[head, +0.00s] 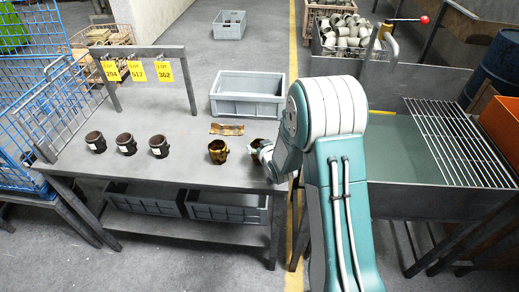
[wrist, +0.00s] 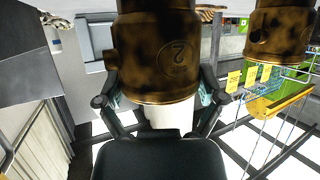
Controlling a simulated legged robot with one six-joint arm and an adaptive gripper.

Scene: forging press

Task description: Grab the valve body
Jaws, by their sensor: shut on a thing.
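A brown, mottled valve body (wrist: 157,55) marked with a "2" fills the top middle of the wrist view. My gripper (wrist: 160,98) is shut on it, with one finger on each side. In the head view my gripper (head: 266,152) is at the right end of the grey table, and it and my arm hide most of this valve body (head: 255,144). A second brown valve body (head: 218,151) stands on the table just left of my gripper. It also shows at the top right of the wrist view (wrist: 278,35).
Three darker valve bodies (head: 126,144) stand in a row on the left of the table (head: 190,178), near yellow lot tags (head: 136,70). A rusty flat piece (head: 227,129) lies behind the brown one. A grey crate (head: 247,95) is at the back. A grated bench (head: 450,130) stands right.

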